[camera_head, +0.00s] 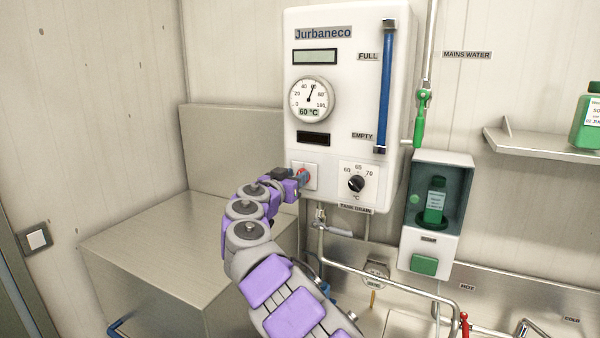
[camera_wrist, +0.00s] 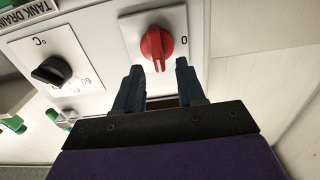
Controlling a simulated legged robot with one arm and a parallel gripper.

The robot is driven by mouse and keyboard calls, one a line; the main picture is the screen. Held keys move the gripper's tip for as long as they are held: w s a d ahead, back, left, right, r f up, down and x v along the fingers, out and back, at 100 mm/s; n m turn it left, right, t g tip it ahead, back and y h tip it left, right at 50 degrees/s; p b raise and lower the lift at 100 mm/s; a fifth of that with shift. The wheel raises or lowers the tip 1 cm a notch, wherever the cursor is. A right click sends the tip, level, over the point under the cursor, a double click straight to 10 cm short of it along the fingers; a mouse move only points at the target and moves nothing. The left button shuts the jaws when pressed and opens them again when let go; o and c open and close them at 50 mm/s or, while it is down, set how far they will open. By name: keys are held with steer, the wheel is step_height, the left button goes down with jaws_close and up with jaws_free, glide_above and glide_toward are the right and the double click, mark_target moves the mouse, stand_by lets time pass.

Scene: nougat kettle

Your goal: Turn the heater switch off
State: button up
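The heater switch is a red rotary knob (camera_wrist: 157,46) on a white square plate (camera_wrist: 176,22) with a "0" mark, low on the front of the white Jurbaneco heater (camera_head: 345,95). The knob's ridge points towards my gripper, away from the "0".
A black temperature dial (camera_head: 356,184) sits right of the switch. Pipes (camera_head: 345,262) run below the heater. A green soap dispenser box (camera_head: 437,205) hangs at right. A steel box (camera_head: 165,240) stands below left, and a shelf (camera_head: 545,145) is at far right.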

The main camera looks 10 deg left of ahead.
steer(key=shift+w+d+p, duration=0.2)
steer(key=shift+w+d, duration=0.25)
steer(key=shift+w, duration=0.2)
steer(key=shift+w+d+p, duration=0.15)
steer(key=shift+w+d, duration=0.3)
steer(key=shift+w, duration=0.15)
steer(key=shift+s+a, duration=0.1)
steer(key=shift+a, duration=0.8)
steer(key=c, duration=0.5)
steer(key=shift+d, duration=0.4)
jaws_close()
